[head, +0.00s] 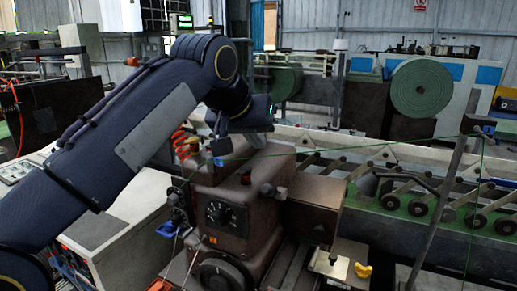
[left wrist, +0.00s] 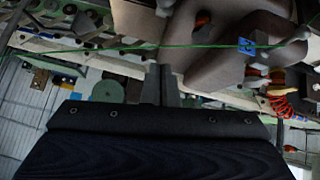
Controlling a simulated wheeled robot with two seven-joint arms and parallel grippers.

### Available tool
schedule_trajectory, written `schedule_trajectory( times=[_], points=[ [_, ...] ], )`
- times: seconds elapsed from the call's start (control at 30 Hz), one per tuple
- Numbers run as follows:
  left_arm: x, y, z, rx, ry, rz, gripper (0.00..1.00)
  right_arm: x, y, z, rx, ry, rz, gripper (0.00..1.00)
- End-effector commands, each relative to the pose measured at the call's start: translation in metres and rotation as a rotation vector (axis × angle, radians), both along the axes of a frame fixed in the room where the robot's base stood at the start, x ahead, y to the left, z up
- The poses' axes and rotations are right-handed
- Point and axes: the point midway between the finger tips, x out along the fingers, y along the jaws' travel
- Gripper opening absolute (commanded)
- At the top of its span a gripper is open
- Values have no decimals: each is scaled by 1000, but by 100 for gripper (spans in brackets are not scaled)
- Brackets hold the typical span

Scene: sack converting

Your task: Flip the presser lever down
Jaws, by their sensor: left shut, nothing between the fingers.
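The brown sewing machine (head: 232,197) stands in the lower middle of the head view, with a dial on its front and its head end (head: 315,205) at the right. I cannot tell for certain which part is the presser lever; a small grey knob (head: 268,190) sticks out of the machine's front. My left gripper (head: 222,128) is above the machine's top left, apart from it, pointing down. In the left wrist view its two fingers (left wrist: 160,85) are together and empty, with the machine body (left wrist: 235,55) beyond and to the right. My right gripper does not show.
A green thread (left wrist: 120,47) crosses in front of the fingers and passes a blue clip (left wrist: 245,45). Orange coiled tubing (head: 183,143) is beside the machine's top. A conveyor (head: 400,205) runs behind.

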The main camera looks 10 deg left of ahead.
Motion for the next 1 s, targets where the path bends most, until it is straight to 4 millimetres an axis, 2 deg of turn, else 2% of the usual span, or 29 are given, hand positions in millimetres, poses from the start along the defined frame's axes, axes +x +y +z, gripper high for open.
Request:
schedule_trajectory(
  times=[0.37, 0.6, 1.0],
  points=[
    [51, -14, -62, 2, 5, 0, 0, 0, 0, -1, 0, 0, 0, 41],
    [32, -17, -87, -1, 2, -1, 0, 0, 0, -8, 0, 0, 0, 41],
    [27, -17, -92, -1, 1, 0, 0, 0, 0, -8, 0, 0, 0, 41]
  ],
)
